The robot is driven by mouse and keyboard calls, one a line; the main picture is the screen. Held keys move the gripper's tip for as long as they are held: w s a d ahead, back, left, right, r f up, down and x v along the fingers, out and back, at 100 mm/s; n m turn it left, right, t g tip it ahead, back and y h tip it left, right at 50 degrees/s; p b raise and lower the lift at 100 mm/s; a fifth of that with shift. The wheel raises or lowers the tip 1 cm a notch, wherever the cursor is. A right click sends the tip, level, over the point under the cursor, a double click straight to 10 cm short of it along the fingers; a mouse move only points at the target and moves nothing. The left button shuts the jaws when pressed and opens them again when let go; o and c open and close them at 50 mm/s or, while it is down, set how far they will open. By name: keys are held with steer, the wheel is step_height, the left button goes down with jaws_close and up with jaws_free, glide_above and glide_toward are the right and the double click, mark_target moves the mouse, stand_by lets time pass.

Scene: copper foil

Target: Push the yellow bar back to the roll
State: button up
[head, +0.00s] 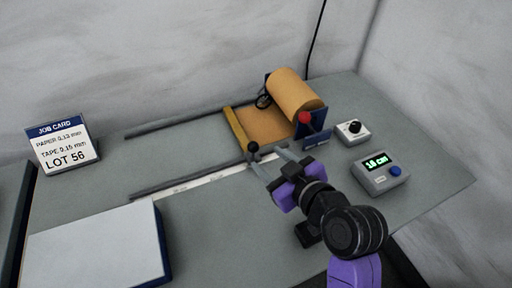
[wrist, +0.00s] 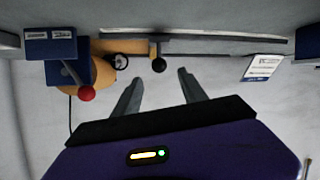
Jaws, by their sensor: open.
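The yellow bar (head: 236,128) lies across the two rails, at the left end of a tan sheet (head: 266,124). The sheet runs from the roll (head: 296,92) at the right back. A black ball knob (head: 253,146) sits at the bar's near end. My gripper (head: 267,159) is open and empty, with its fingertips close to the knob on the near side. In the wrist view the knob (wrist: 158,65) shows between and just beyond the open fingertips (wrist: 160,76). I cannot tell whether a finger touches it. The roll (wrist: 103,76) is at left there.
A red-knobbed lever (head: 305,118) stands on a blue block beside the roll. A black-dial box (head: 353,132) and a display box (head: 381,174) are at right. A near rail (head: 190,179) and a far rail (head: 185,121) run left, bare between. A job card (head: 63,145) stands at left.

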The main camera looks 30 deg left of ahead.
mark_target(256, 149)
steer(key=x, duration=0.7)
steer(key=shift+w+a+p, duration=0.15)
steer(key=shift+a+p, duration=0.15)
jaws_close()
steer(key=shift+w+d, duration=0.1)
stand_by(1.1)
